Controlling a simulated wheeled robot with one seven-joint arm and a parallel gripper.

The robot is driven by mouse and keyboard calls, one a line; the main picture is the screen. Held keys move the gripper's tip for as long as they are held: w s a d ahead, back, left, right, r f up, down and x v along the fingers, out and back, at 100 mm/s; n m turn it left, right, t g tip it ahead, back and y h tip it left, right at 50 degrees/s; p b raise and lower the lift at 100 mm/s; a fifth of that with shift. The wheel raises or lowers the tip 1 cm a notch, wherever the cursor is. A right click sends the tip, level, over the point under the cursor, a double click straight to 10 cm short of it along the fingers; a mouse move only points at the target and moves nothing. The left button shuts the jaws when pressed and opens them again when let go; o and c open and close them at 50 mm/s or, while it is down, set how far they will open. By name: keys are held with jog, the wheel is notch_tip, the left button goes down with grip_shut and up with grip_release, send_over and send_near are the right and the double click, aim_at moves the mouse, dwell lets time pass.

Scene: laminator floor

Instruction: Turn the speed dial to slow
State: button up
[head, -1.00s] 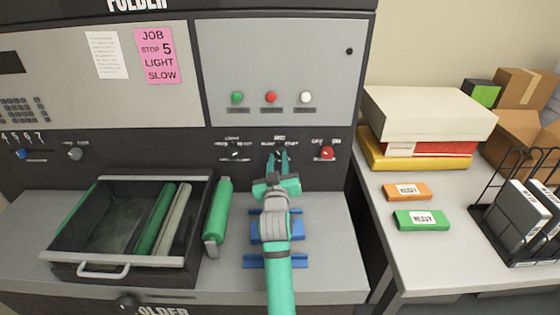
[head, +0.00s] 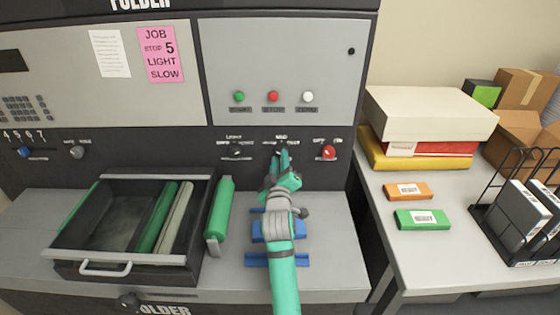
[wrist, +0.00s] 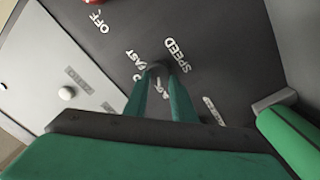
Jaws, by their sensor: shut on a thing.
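The speed dial (wrist: 157,69) is a small dark knob on the machine's black lower panel. In the wrist view it sits beside the SPEED label (wrist: 176,56), with FAST lettering (wrist: 136,66) to its left. My green gripper (wrist: 162,84) has its two fingertips closed around the knob. Which way the dial points cannot be made out.
A red knob (head: 328,153) is close right of the dial, a black knob (head: 235,149) to its left. An open drawer (head: 194,261) and a green roller (head: 219,210) lie to the left below.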

jog(key=shift+w+d+r, duration=0.5)
jog(key=shift+d+r, duration=0.05)
jog(key=shift+r, duration=0.05)
jog(key=o, duration=1)
jog(key=shift+o, duration=1.4)
jog(key=shift+s+f, duration=0.1)
jog(key=shift+s, duration=0.1)
jog(key=s+a+f, duration=0.1)
jog(key=s, duration=1)
jog(key=shift+s+f, duration=0.15)
jog(key=shift+s, duration=0.1)
jog(key=shift+a, duration=0.1)
